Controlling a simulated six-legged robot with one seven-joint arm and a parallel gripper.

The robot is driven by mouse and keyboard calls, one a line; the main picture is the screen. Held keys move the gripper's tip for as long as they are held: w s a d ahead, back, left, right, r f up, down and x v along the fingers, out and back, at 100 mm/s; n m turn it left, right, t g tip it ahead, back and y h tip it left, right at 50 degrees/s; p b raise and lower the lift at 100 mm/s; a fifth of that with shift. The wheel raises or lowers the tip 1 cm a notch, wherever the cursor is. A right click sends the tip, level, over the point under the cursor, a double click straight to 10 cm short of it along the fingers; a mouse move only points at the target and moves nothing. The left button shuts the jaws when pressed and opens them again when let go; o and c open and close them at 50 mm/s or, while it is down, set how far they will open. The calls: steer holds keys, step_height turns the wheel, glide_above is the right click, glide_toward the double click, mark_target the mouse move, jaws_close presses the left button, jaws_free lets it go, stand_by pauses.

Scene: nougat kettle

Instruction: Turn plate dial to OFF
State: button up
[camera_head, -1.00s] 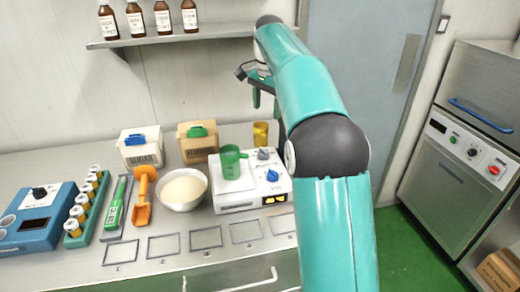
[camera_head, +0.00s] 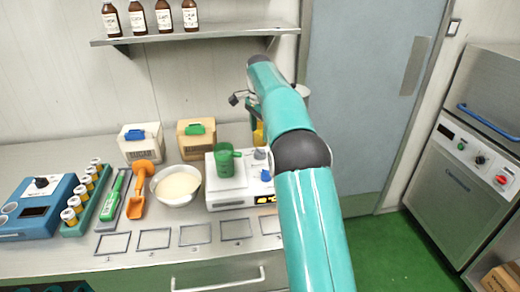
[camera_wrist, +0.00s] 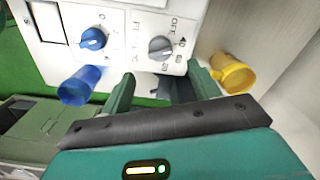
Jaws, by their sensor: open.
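The white hot plate (camera_head: 217,203) stands on the counter with a green beaker (camera_head: 224,160) on top. Its blue dial (camera_head: 266,175) and grey dial (camera_head: 259,154) are on its right side. The wrist view shows the blue dial (camera_wrist: 93,39) and the grey dial (camera_wrist: 160,48) close up, with an OFF marking near the grey one. My gripper (camera_wrist: 160,88) is open and empty, its fingers just below the grey dial in that view and apart from it. In the head view my arm hides most of the gripper.
A white bowl (camera_head: 177,186) stands left of the plate. Numbered squares (camera_head: 195,234) on the counter front are empty.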

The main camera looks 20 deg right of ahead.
mark_target(260, 149)
step_height(260, 149, down, 8)
steer(key=shift+f, duration=0.2)
steer(key=c, duration=1)
steer(key=shift+n, duration=0.3)
steer(key=n, duration=0.4)
steer(key=shift+r, duration=0.1)
steer(key=n, duration=0.4)
steer(key=shift+n, duration=0.3)
